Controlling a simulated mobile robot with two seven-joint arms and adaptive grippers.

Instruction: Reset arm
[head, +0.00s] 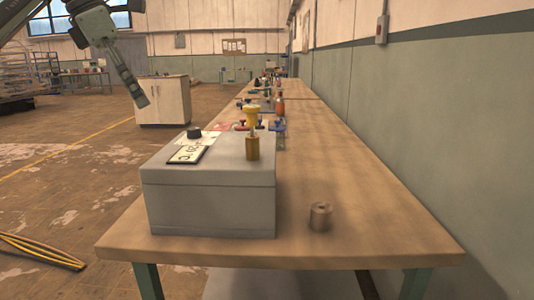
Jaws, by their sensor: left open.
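My left gripper (138,91) hangs in the air at the upper left, its arm coming in from the top left corner. Its fingers point down and to the right, and it is open with nothing in it. It is apart from the bench and the grey box. My right gripper is out of view.
A long wooden bench (352,205) runs away along the right wall. A grey box (208,203) with a knob, a label and a brass cylinder (252,147) stands at its near end. A small metal cylinder (320,217) stands right of it. Several items stand farther back.

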